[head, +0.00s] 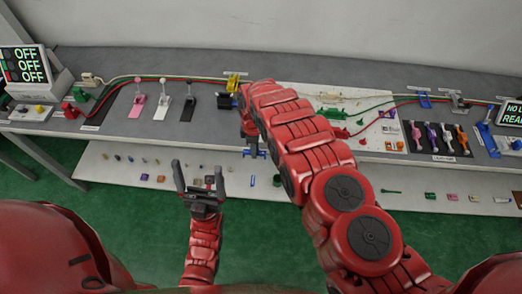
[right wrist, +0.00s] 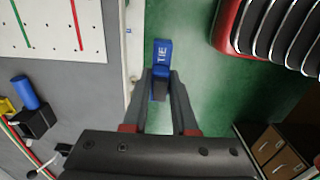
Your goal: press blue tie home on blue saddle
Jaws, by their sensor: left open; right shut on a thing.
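The blue tie (right wrist: 163,52), marked TIE, is held between the fingers of my right gripper (right wrist: 160,85). In the head view my right gripper (head: 252,142) is past the bench's front edge, largely behind my right arm, with a blue part showing below it. A blue bracket (head: 424,98) on the cables at the right back of the bench looks like the blue saddle; it is far to the right of the tie and apart from it. My left gripper (head: 200,182) is open and empty in front of the lower shelf.
The grey bench (head: 210,65) carries pink, white and black levers (head: 163,95) at left and a panel of coloured levers (head: 437,138) at right. A yellow bracket (head: 233,80) and a black block (right wrist: 36,122) stand near mid-bench. Small parts lie on the lower shelf (head: 110,172).

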